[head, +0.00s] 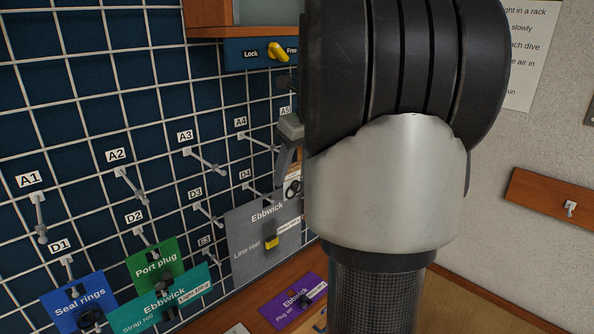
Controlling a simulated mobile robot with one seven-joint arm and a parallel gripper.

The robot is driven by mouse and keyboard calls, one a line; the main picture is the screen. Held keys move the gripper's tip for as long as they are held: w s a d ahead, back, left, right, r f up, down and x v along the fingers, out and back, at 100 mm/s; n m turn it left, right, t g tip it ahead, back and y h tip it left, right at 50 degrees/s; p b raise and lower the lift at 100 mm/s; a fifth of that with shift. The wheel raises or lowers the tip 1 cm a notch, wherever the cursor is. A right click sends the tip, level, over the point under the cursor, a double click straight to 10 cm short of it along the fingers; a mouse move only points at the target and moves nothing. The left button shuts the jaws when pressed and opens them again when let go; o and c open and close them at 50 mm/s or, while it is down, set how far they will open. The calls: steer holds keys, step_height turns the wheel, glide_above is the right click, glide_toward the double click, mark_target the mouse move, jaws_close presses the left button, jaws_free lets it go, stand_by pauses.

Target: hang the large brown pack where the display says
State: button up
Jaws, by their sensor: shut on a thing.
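A narrow strip of an orange-brown pack (294,170) shows beside my arm, below label A5; the rest is hidden behind the arm. My gripper (286,158) shows only in part, as a grey finger just above this strip, and it is shut on the pack. The display (265,12) at the top is cut off by the frame and my arm, and no text on it is readable. Bare hooks stick out of the grid at A1 (40,220), A2 (132,188), A3 (205,161), A4 (260,144), D3 (209,215) and D4.
Blue (72,303), green (150,262), teal (150,312) and grey (262,238) packs hang low on the grid. A purple pack (292,303) is at the wooden bench. A yellow Lock/Free knob (278,52) sits under the display. My arm blocks the centre right.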

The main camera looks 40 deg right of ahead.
steer(key=shift+w+a+f+p, duration=0.15)
steer(key=shift+w+p, duration=0.15)
steer(key=shift+w, duration=0.65)
steer(key=shift+w+a+f+p, duration=0.15)
steer(key=shift+w+p, duration=0.15)
steer(key=shift+w, duration=0.6)
steer(key=shift+w+a+f+p, duration=0.15)
steer(key=shift+w+p, duration=0.15)
steer(key=shift+w, duration=0.65)
steer(key=shift+f, duration=0.1)
steer(key=o, duration=1.2)
